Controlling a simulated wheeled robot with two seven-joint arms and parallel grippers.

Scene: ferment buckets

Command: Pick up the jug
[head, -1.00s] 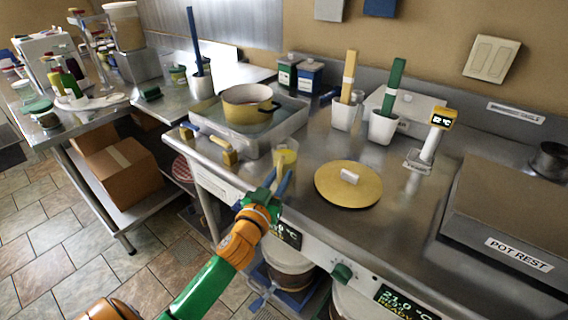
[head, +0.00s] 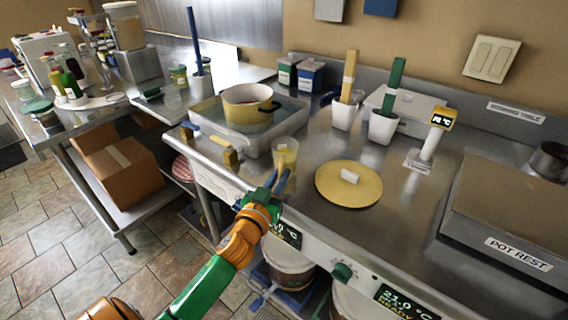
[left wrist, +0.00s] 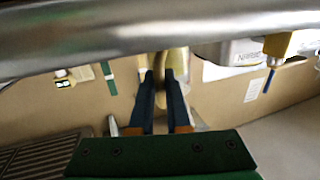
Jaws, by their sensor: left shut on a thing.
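The jug (head: 286,154) is a small clear vessel with yellow in it, near the front edge of the steel counter, in front of the tray. My left gripper (head: 279,179) reaches up from below to the jug's near side, its blue fingers close together. It is shut on the jug, seemingly at its handle. In the left wrist view the two dark fingers of my left gripper (left wrist: 165,80) have a pale tan piece between their tips. I cannot tell whether the jug's base touches the counter. My right gripper is not in view.
A yellow pot (head: 247,104) stands in the steel tray (head: 285,128) behind the jug. A yellow lid (head: 349,191) lies to the right. White holders with a tan and a green handle (head: 395,75) stand behind, near a thermometer stand (head: 428,146). Counter right of the lid is clear.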

